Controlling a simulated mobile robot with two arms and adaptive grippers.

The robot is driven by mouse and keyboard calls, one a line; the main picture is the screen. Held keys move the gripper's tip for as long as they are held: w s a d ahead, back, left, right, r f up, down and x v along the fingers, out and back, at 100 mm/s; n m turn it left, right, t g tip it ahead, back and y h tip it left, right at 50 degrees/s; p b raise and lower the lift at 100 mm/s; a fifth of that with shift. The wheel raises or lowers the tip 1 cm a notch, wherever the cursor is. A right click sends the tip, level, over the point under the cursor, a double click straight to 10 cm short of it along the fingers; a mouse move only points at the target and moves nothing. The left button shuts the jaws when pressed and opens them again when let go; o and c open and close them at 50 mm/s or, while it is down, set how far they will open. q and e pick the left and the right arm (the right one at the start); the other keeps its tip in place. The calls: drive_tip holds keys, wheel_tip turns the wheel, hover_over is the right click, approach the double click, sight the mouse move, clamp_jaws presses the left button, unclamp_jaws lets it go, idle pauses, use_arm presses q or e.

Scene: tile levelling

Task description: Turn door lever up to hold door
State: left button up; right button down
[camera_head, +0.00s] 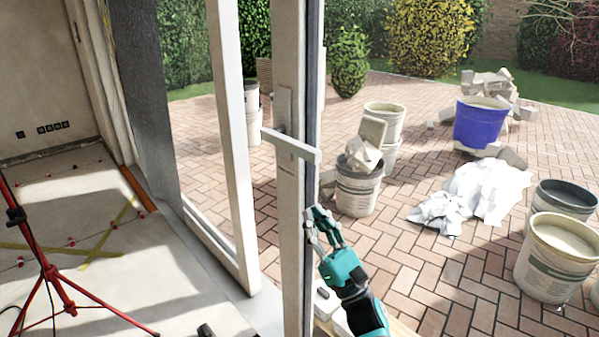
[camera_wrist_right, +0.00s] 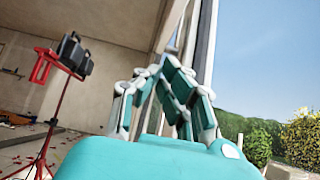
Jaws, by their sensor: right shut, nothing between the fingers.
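The door (camera_head: 289,200) is a white frame standing open in the middle of the head view. Its white lever (camera_head: 292,146) points to the right and slopes slightly down, roughly horizontal. My right gripper (camera_head: 312,214) is teal and grey, below the lever and beside the door's right edge, apart from the lever. Its fingers are shut and hold nothing. In the right wrist view the fingertips (camera_wrist_right: 160,66) meet in front of the pale door frame, and the lever cannot be made out there. My left gripper is not in view.
A red tripod (camera_head: 50,270) stands inside at the left. Outside on the brick paving are buckets with rubble (camera_head: 358,185), a blue tub (camera_head: 481,122), a white sheet (camera_head: 472,195) and a large bucket (camera_head: 555,258).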

sight(286, 150)
drive_tip(key=w+a+r, duration=0.1)
drive_tip(key=r, duration=0.1)
drive_tip(key=w+r+p, duration=0.1)
drive_tip(key=r, duration=0.2)
drive_tip(key=w+a+r, duration=0.1)
drive_tip(key=r, duration=0.2)
drive_tip(key=shift+w+a+r+p, duration=0.15)
drive_tip(key=shift+a+p, duration=0.15)
drive_tip(key=shift+p, duration=0.05)
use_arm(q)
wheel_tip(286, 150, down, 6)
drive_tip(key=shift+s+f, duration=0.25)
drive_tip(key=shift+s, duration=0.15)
use_arm(e)
drive_tip(key=shift+w, duration=0.15)
